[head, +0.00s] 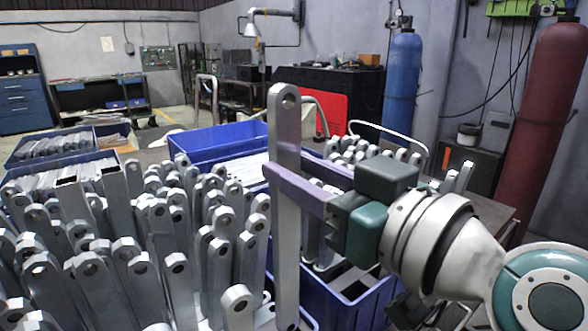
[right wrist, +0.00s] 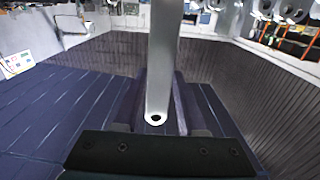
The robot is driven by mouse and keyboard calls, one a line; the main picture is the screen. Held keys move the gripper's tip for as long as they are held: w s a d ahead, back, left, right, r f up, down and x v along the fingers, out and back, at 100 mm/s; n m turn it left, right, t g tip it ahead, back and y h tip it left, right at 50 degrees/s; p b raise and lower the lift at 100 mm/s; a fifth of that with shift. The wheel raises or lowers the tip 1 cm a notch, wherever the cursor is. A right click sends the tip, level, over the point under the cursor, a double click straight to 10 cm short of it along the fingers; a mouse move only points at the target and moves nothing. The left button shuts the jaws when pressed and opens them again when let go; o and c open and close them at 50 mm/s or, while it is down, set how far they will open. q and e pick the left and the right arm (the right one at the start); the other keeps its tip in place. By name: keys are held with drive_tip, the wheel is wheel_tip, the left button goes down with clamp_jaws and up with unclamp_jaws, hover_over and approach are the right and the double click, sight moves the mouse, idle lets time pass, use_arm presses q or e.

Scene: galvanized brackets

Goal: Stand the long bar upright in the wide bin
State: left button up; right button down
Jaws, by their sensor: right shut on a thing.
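The long bar (head: 286,215) is a grey metal flat bar with rounded ends and a hole near its top. It stands nearly upright in my right gripper (head: 286,182), whose purple fingers are shut around its upper part. The bar also shows between the fingers in the right wrist view (right wrist: 162,65). A blue bin (head: 350,308) lies below and right of the bar; its inside is partly hidden by the bar and my arm. I cannot tell which blue bin is the wide one, or whether the bar's lower end touches anything. My left gripper is out of view.
Many upright metal bars (head: 140,270) crowd the left foreground close to the held bar. Another blue bin (head: 205,142) stands behind, and a bin with flat parts (head: 60,150) is at left. More bars stand behind my right gripper. Gas cylinders (head: 403,80) stand farther back.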

drive_tip(key=b, duration=0.8)
hover_over(291, 270)
drive_tip(key=v, duration=0.2)
drive_tip(key=shift+w+a+f, duration=0.1)
drive_tip(key=shift+f, duration=4.45)
wheel_tip(291, 270, down, 5)
drive_tip(key=b, duration=0.5)
drive_tip(key=c, duration=0.7)
unclamp_jaws()
drive_tip(key=shift+o, duration=1.4)
drive_tip(key=shift+f, duration=0.1)
drive_tip(key=v, duration=1)
